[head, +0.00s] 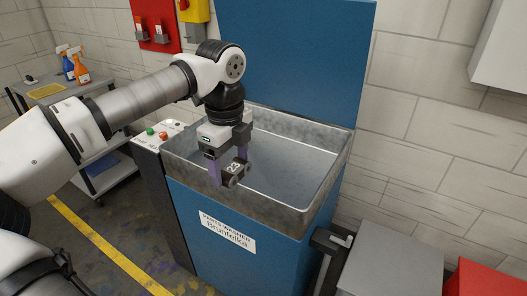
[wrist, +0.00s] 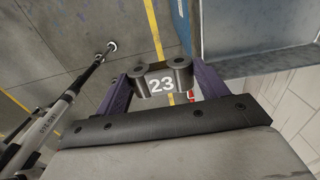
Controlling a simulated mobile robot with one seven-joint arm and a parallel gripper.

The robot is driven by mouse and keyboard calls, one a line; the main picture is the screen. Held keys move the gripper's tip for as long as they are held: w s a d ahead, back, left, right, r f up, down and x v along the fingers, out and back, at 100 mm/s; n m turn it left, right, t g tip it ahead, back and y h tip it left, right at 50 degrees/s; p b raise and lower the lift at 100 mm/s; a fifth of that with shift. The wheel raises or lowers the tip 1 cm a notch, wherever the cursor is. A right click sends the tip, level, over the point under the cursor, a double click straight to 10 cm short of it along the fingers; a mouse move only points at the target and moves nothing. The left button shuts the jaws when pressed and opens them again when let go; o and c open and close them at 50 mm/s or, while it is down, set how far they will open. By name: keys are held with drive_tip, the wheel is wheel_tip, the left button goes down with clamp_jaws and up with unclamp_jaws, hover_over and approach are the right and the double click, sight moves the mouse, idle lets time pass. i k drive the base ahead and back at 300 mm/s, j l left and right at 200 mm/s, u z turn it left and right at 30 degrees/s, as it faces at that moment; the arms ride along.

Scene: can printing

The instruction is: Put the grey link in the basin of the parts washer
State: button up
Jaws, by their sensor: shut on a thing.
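The grey link (head: 235,174) is a small dark grey piece with two round bosses and a white 23. It also shows in the wrist view (wrist: 161,79). My gripper (head: 230,174) is shut on it, with a purple finger on each side, as the wrist view also shows (wrist: 160,88). In the head view the link is in front of the near wall of the basin (head: 309,167). The parts washer (head: 243,264) is a blue cabinet with a raised blue lid (head: 290,60) and a grey metal basin on top. The visible part of the basin floor is empty.
A control panel (head: 160,135) with green and red buttons stands left of the basin. A cart (head: 50,91) with spray bottles is at the back left. A grey box (head: 392,262) and a red box (head: 487,281) stand at the right. The yellow-lined floor is clear.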

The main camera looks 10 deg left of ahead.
sight(262, 172)
drive_tip(key=i, duration=0.95)
